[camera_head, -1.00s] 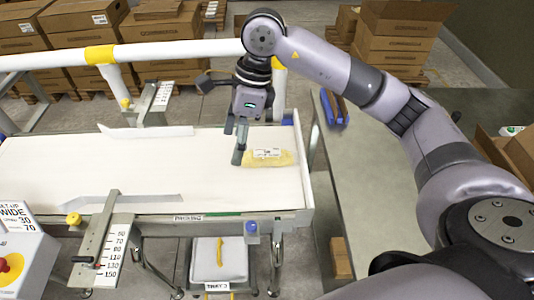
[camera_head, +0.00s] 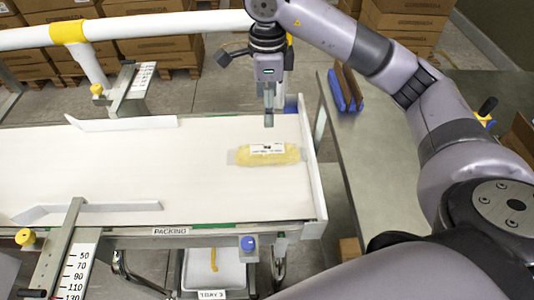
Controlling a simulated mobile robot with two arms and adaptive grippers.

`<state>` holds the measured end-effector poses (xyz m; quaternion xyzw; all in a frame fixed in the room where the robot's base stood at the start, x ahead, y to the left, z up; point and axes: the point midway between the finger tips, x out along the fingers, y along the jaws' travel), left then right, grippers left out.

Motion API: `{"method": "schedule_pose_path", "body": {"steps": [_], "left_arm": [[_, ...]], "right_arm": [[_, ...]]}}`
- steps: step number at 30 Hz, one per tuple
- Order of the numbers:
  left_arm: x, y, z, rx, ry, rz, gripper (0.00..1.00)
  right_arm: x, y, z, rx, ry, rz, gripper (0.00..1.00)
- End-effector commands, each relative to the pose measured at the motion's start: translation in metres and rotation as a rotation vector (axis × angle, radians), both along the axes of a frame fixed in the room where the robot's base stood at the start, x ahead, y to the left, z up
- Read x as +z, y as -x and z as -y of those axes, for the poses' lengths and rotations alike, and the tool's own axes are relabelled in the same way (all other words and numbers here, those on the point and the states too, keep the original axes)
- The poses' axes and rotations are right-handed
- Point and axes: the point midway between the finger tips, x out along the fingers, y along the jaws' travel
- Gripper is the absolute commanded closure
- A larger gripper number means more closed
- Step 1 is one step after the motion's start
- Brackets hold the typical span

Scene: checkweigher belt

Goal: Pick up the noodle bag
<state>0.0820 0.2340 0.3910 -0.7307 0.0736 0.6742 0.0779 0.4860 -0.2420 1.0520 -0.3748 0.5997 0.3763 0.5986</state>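The noodle bag (camera_head: 268,154) is a yellow pack with a white label, lying flat near the right end of the white belt (camera_head: 110,165). My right gripper (camera_head: 268,119), on the arm from the right, points down and appears just beyond the bag's far side in the picture, with a visible gap between its fingertips and the bag. Its fingers overlap in this view, so their opening is hidden, and nothing shows held in them. My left gripper is not in view.
A raised end plate (camera_head: 313,168) closes the belt's right end. White guide rails (camera_head: 122,122) lie along both belt sides. A grey table (camera_head: 385,185) stands to the right with a blue holder (camera_head: 345,92). A grey tray (camera_head: 215,270) sits below the belt's front edge.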

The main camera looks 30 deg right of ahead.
Motion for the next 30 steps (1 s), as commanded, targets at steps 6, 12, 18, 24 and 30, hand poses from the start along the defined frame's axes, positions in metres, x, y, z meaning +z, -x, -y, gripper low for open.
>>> {"method": "schedule_pose_path", "body": {"steps": [6,12,18,24,30], "left_arm": [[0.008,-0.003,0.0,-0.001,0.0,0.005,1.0],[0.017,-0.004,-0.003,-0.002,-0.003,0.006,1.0],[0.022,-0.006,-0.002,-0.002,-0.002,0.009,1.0],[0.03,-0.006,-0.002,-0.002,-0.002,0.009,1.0],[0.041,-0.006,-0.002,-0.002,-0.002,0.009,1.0]], "right_arm": [[-0.04,0.003,0.0,0.001,0.001,-0.008,0.3],[-0.083,0.003,-0.001,0.0,0.0,-0.008,0.3],[-0.109,0.002,-0.001,0.001,0.0,-0.003,0.3],[-0.123,0.005,-0.002,0.001,0.001,-0.006,0.3],[-0.153,0.009,-0.005,0.0,-0.002,-0.006,0.3]]}}
